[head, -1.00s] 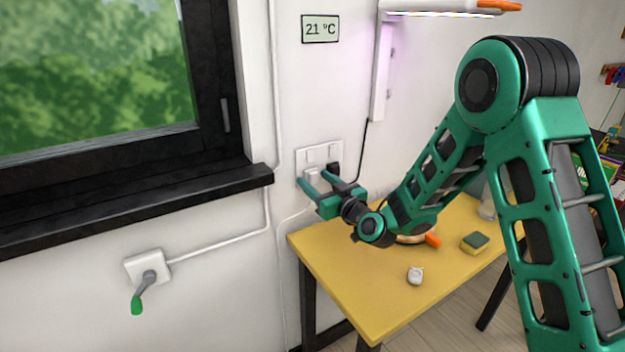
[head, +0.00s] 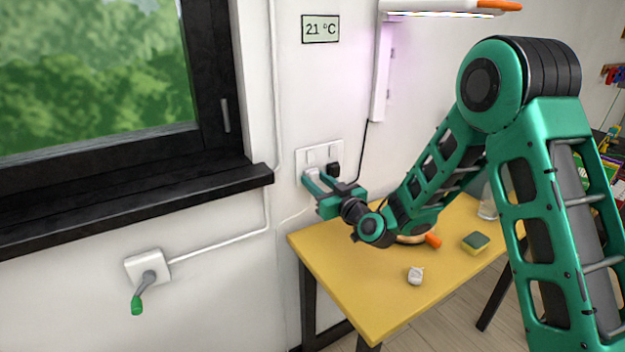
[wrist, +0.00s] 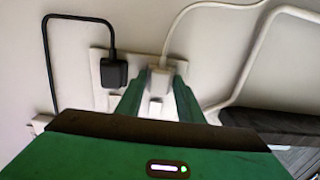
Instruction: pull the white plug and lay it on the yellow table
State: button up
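The white plug (wrist: 160,79) sits at the white wall socket plate (head: 330,154), beside a black plug (wrist: 114,73). A white cord rises from it in the wrist view. My gripper (head: 313,174) is at the plate above the far left corner of the yellow table (head: 340,275). In the wrist view its two green fingers (wrist: 160,84) are closed against the sides of the white plug. In the head view the fingers partly cover the plug.
A small white object (head: 415,275), a sponge (head: 475,242) and a glass jar (head: 487,208) stand on the table. An orange-handled item (head: 433,241) is partly behind my arm. The table's front left is clear. A black window sill (head: 130,205) juts out left of the socket.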

grip_shut()
jog(key=shift+v, duration=3)
